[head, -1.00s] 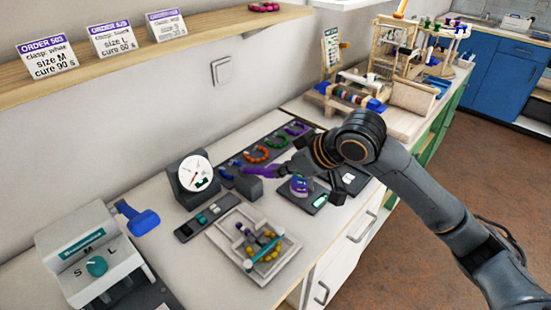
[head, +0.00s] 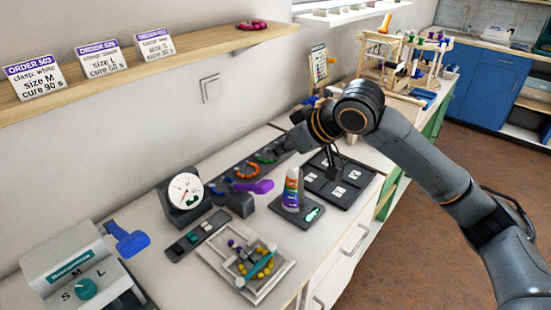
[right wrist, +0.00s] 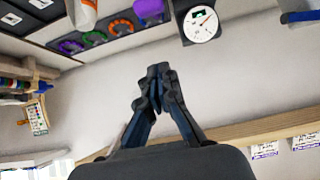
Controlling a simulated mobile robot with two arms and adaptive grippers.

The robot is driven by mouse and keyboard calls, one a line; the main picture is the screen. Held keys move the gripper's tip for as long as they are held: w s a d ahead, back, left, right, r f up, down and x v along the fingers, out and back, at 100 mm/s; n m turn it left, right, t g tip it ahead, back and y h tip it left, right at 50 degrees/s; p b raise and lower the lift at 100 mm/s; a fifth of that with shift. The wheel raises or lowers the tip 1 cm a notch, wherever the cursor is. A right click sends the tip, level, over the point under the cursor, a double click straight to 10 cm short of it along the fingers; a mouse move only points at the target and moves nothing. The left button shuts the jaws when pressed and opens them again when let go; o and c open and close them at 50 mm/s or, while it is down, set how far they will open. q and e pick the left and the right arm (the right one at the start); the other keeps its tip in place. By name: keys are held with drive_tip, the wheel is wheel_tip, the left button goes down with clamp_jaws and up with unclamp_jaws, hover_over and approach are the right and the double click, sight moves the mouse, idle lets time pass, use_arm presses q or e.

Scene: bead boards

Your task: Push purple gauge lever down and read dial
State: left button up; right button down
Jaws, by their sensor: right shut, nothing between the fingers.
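The gauge (head: 186,190) is a dark box with a white round dial, a thin needle and a small green patch; its marks are too small to read. It also shows in the right wrist view (right wrist: 201,25). The purple lever (head: 258,187) sticks out right of the gauge from a dark block (head: 238,203), its paddle slightly raised; it shows at the top edge of the right wrist view (right wrist: 150,9). My right gripper (head: 288,146) is shut and empty, above and behind the lever, apart from it. It shows shut in the right wrist view (right wrist: 158,72). My left gripper is out of view.
A rainbow bottle (head: 291,190) stands right of the lever. Coloured bead rings lie on a dark strip (head: 225,170) behind it. A bead tray (head: 287,268) is in front. The shelf (head: 150,72) with order cards juts from the wall above.

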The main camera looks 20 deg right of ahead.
hover_over(266, 182)
drive_tip(key=w+a, duration=0.1)
drive_tip(key=w, duration=0.1)
drive_tip(key=f, duration=0.3)
drive_tip(key=f+p, duration=0.1)
drive_tip(key=f, duration=0.2)
drive_tip(key=shift+s+a+f, duration=0.1)
drive_tip(key=shift+s+a, duration=0.05)
drive_tip(key=shift+s, duration=0.05)
drive_tip(key=shift+s+d+f, duration=0.25)
drive_tip(key=shift+s+f, duration=0.1)
drive_tip(key=shift+f, duration=0.25)
drive_tip(key=shift+s+d+f, duration=0.25)
drive_tip(key=shift+s+f, duration=0.05)
drive_tip(key=shift+f, duration=0.25)
drive_tip(key=shift+s+d+f, duration=0.2)
drive_tip(key=shift+s+f, duration=0.15)
drive_tip(key=shift+f, duration=0.1)
drive_tip(key=shift+a, duration=0.1)
